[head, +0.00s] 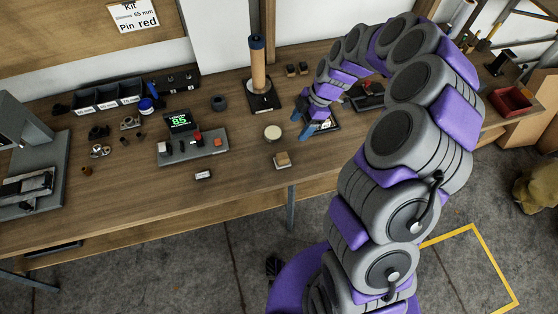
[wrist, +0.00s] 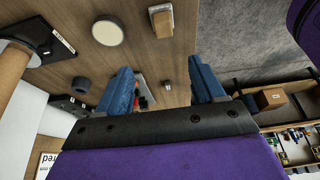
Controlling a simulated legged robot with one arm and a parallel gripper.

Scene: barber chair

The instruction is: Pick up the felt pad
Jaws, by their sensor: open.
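A round cream disc (head: 272,132) lies flat on the wooden workbench (head: 236,160); it looks like the felt pad, though I cannot be sure. It also shows in the wrist view as a pale disc (wrist: 108,31) with a darker rim. My gripper (head: 308,128) is over the bench, to the right of the disc in the head view. In the wrist view my gripper (wrist: 164,86) has its blue fingers spread, with nothing held between them. The disc is apart from the fingers. A small tan block (head: 282,160) sits near the bench's front edge, also seen in the wrist view (wrist: 161,20).
A wooden post on a dark base (head: 258,70) stands behind the disc. A grey device with a green display (head: 190,142) is to the left, with a small labelled block (head: 203,175) in front. A dark ring (head: 219,103) lies behind. Bare wood surrounds the disc.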

